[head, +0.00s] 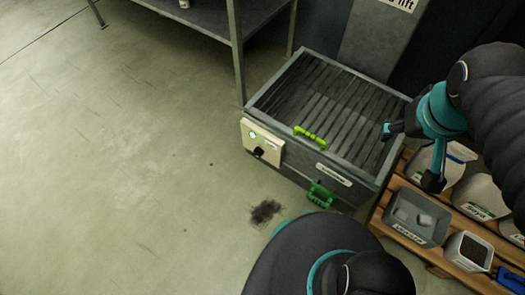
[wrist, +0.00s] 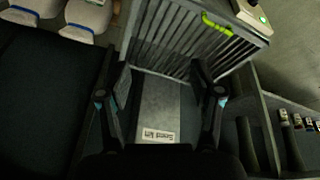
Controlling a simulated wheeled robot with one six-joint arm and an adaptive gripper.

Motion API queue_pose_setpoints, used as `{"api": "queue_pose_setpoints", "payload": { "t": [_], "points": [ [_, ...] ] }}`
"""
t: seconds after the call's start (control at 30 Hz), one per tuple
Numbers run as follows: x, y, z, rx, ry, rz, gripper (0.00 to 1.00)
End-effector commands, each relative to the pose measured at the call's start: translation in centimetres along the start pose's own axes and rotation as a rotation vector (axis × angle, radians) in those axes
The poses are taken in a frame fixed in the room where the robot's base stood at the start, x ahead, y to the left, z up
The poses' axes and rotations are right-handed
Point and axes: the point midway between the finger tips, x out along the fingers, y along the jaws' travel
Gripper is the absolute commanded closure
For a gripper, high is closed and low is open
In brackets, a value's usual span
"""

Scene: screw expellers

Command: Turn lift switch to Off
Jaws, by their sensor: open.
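The switch (head: 258,152) is a small black knob on a pale control box (head: 248,145) at the front left corner of the slatted metal bin. A green lamp (head: 252,135) glows above it. The knob's pointing direction is too small to read. In the wrist view the box (wrist: 252,6) shows only partly at the top right edge, with the lamp (wrist: 263,19) lit, and the knob is not clear. My gripper (head: 411,157) is open and empty at the bin's right side, well away from the switch. In the wrist view its fingers (wrist: 162,95) are spread wide.
The slatted bin (head: 300,100) has a yellow-green handle (head: 310,136) on top and a green handle (head: 320,195) in front. A "Seed lift" sign (wrist: 161,135) is on the column behind. A wooden rack (head: 430,245) with containers stands right. The floor (head: 130,170) at left is clear.

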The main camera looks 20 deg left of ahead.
Motion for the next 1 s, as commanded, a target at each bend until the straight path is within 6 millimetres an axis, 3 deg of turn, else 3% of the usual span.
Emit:
{"api": "queue_pose_setpoints", "payload": {
  "t": [0.03, 0.47, 0.77, 1.0],
  "points": [
    [1.4, -0.6, -0.3, -0.060, -0.052, 0.008, 0.35],
    [10.6, -6.0, -3.2, -0.595, -0.398, 0.191, 0.35],
    [17.4, -12.3, -4.5, -0.994, -0.562, 0.391, 0.35],
    [23.1, -18.8, -4.2, -1.313, -0.640, 0.594, 0.35]
  ]
}}
